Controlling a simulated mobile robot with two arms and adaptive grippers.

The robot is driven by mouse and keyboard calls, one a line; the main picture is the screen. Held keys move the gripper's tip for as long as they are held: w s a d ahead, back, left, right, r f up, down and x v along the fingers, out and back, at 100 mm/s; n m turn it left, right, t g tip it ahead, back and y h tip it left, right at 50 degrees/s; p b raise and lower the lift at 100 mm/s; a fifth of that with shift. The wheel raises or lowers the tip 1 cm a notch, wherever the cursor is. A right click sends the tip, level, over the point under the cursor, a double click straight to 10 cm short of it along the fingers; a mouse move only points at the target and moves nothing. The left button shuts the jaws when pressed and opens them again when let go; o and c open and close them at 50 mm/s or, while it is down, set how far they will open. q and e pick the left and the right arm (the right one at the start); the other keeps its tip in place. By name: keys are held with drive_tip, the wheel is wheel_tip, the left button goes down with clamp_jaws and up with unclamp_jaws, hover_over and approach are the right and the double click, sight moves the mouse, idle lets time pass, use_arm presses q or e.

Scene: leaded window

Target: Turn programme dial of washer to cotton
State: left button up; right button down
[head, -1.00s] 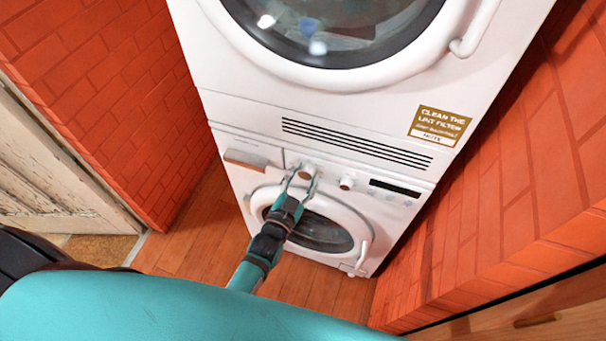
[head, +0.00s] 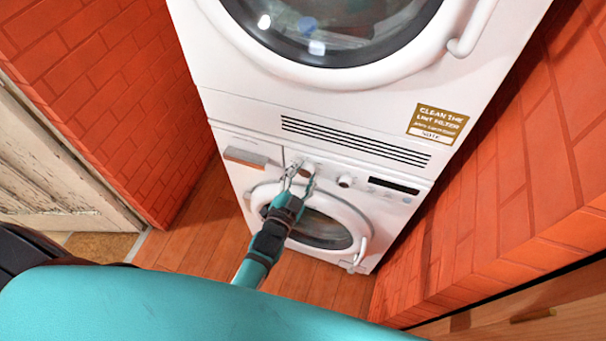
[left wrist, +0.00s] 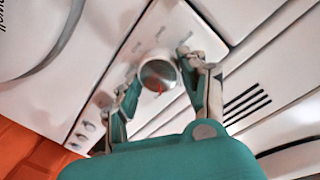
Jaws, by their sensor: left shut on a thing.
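The white washer (head: 262,188) is the lower machine of the stack, with its round door below a control strip. Its round silver programme dial shows in the left wrist view (left wrist: 158,73) with a red pointer mark and short printed marks around it, too small to read. My left gripper (head: 301,172) reaches up to the control strip. In the head view the fingers partly hide the dial. My right gripper is in neither view.
A white dryer (head: 250,90) with a glass door stands on top of the washer. A second knob (head: 345,181) and a dark display (head: 394,185) are right of the dial. Brick walls (head: 110,90) flank the machines closely on the right, with wooden floor (head: 190,240) at left.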

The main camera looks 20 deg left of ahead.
use_arm(q)
drive_tip(key=o, duration=1.2)
drive_tip(key=s, duration=0.8)
drive_tip(key=s+a, duration=0.1)
drive_tip(key=s, duration=0.3)
drive_tip(key=shift+r, duration=0.3)
drive_tip(key=s+f+n+g, duration=0.1)
drive_tip(key=s+f+g, duration=0.3)
drive_tip(key=f, duration=0.7)
drive_tip(key=s+f+n+g, duration=0.1)
drive_tip(key=s+f+g, duration=0.3)
drive_tip(key=f, duration=0.8)
drive_tip(key=s+a+f+n+g, duration=0.1)
drive_tip(key=s+a+f+g, duration=0.1)
drive_tip(key=s+f, duration=0.3)
drive_tip(key=s+a+f+n+g+y, duration=0.1)
drive_tip(key=s+a+f+g, duration=0.2)
drive_tip(key=s, duration=0.7)
drive_tip(key=s+a+f+n+g, duration=0.1)
drive_tip(key=s+a+f+g, duration=0.1)
drive_tip(key=s+f, duration=0.5)
drive_tip(key=shift+s+a+f+g+y, duration=0.3)
drive_tip(key=shift+s+a+g, duration=0.1)
drive_tip(key=shift+s+g, duration=0.25)
